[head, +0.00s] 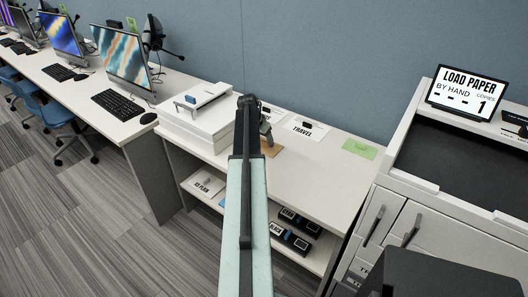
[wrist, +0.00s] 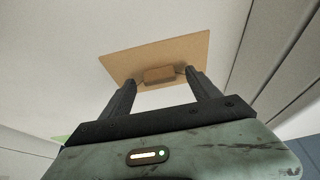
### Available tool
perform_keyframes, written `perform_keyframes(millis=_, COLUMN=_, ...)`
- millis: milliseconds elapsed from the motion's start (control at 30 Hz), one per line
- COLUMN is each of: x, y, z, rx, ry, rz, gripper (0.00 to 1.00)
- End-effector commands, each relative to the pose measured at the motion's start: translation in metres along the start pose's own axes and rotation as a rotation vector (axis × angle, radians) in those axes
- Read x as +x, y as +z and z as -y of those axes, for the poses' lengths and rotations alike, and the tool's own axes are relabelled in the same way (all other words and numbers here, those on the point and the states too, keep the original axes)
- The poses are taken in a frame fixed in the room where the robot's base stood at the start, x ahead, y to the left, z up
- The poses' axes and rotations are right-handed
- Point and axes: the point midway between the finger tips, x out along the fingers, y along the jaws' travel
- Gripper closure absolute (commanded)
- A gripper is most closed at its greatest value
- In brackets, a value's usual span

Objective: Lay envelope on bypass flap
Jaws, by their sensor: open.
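The envelope is a tan sheet (wrist: 170,52) with a small brown block (wrist: 159,74) on it in the wrist view. In the head view only a brown corner of the envelope (head: 271,150) shows beside my arm, on the white counter. My gripper (wrist: 160,80) is open, with its fingertips on either side of the block; I cannot tell whether they touch it. In the head view my gripper (head: 264,130) is mostly hidden behind my arm. The bypass flap cannot be made out with certainty; a printer (head: 385,205) at the right has a screen reading "LOAD PAPER BY HAND" (head: 466,93).
A white box-like device (head: 205,125) stands left of my arm on the counter (head: 315,185). A "TRAVEL" card (head: 303,129) and a green card (head: 360,148) lie to the right. Black boxes (head: 290,237) sit on the lower shelf. The counter's front right is clear.

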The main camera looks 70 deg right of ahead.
Motion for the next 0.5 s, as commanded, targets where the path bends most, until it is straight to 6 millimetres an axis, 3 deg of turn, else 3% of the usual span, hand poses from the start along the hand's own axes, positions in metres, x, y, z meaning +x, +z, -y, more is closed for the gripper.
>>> perform_keyframes(millis=33, x=0.0145, y=0.0019, z=0.0001, rx=0.001, ry=0.0, rz=0.0, gripper=0.29)
perform_keyframes(millis=267, x=0.0127, y=-0.0002, z=-0.0004, rx=0.0, ry=0.0, rz=0.0, gripper=0.29)
perform_keyframes(millis=367, x=0.0125, y=-0.0002, z=-0.0003, rx=0.0, ry=0.0, rz=0.0, gripper=0.51)
perform_keyframes(millis=500, x=0.0124, y=-0.0001, z=-0.0003, rx=0.0, ry=0.0, rz=0.0, gripper=0.9)
